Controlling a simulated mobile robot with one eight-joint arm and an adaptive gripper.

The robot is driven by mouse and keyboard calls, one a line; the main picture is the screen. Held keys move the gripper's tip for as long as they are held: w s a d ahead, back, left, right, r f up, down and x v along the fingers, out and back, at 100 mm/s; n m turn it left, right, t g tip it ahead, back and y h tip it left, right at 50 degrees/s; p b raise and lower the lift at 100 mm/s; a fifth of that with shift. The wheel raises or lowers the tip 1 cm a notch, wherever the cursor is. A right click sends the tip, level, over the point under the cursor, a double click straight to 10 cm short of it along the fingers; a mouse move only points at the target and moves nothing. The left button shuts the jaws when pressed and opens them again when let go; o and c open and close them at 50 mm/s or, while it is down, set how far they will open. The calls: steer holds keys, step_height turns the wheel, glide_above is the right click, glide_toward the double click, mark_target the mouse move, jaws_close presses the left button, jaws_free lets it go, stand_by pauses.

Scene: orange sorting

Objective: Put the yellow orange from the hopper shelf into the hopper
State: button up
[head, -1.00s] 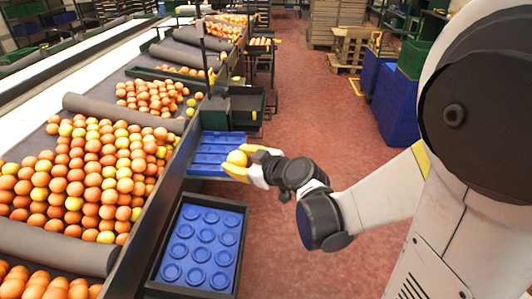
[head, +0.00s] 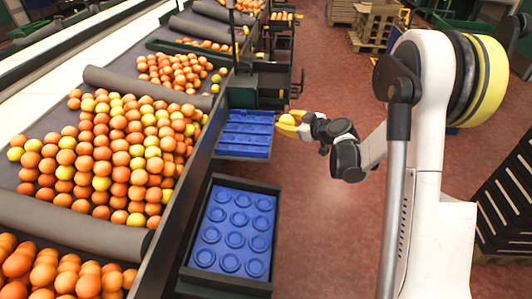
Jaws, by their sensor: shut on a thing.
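The yellow orange (head: 286,120) is between the yellow fingers of my gripper (head: 287,123), which is shut on it. The gripper holds it just right of the blue slotted shelf (head: 246,150), clear of the shelf's right edge and near its upper part. The fingers point left and hide part of the orange. The shelf looks empty. Left of it, a sloping bed of orange and yellow fruit (head: 110,150) lies behind a dark side wall (head: 196,172). I cannot tell for sure which part is the hopper.
A blue tray with round cups (head: 236,232) sits empty in a dark crate, nearer than the shelf. A dark metal housing (head: 262,85) stands just behind the shelf. Pallets (head: 375,28) lie far back. The red floor right of the shelf is clear.

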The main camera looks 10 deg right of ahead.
steer(key=w+d+f+b, duration=0.1)
steer(key=w+d+f, duration=0.1)
steer(key=w+f, duration=0.65)
steer(key=shift+n+y, duration=0.3)
steer(key=shift+y, duration=0.1)
steer(key=w+a+f+b, duration=0.1)
steer(key=w+a+f, duration=0.1)
steer(key=f, duration=0.1)
steer(key=w+a+f+b, duration=0.2)
steer(key=w+f, duration=0.1)
steer(key=w+a+f+b, duration=0.2)
steer(key=w+f, duration=0.1)
steer(key=shift+a+f, duration=0.1)
steer(key=shift+f+b, duration=1.05)
steer(key=shift+f, duration=0.9)
steer(key=shift+f, duration=0.45)
steer(key=o, duration=1.1)
steer(key=shift+o, duration=0.2)
